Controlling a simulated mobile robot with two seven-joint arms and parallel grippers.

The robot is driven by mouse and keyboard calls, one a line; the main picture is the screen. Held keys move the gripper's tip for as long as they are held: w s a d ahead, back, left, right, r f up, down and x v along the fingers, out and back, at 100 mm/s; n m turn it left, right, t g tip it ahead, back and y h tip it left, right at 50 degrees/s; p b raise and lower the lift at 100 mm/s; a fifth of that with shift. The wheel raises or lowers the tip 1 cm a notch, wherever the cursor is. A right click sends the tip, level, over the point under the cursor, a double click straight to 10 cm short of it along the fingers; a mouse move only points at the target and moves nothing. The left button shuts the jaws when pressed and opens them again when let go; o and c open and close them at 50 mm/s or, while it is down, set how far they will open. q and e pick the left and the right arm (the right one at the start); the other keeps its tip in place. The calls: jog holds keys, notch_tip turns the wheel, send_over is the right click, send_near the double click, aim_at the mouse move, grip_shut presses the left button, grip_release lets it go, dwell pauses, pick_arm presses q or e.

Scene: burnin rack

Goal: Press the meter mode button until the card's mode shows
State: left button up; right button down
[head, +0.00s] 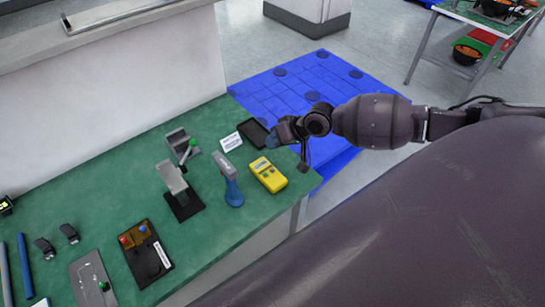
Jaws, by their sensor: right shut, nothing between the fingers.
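The yellow meter (268,176) lies on the right end of the green bench top, with a small dark display; its buttons are too small to read. A white card (231,142) stands behind and left of it, and its print is not legible. My right gripper (274,141) comes in from the right and is shut and empty. In the picture it is just above the meter's far end, apart from the meter's visible face; its height over the bench is hard to tell. My left gripper is not in view.
A black tray (252,131) lies behind the meter. A grey fixture (174,180) on a black base and a black board (145,256) are farther left. The green bench (222,228) is bare in front.

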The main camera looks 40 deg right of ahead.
jog(key=f, duration=0.1)
jog(key=b, duration=0.5)
send_over(272, 170)
jog(key=f, duration=0.6)
jog(key=shift+w+d+f, duration=0.15)
jog(key=shift+d+f, duration=0.15)
jog(key=shift+d, duration=0.1)
jog(key=shift+f, duration=0.5)
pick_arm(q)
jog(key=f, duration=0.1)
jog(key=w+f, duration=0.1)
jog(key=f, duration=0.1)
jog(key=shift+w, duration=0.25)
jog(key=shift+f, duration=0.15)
pick_arm(e)
jog(key=shift+f, duration=0.2)
pick_arm(q)
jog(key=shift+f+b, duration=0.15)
jog(key=shift+b, duration=0.15)
pick_arm(e)
jog(key=shift+f, duration=0.25)
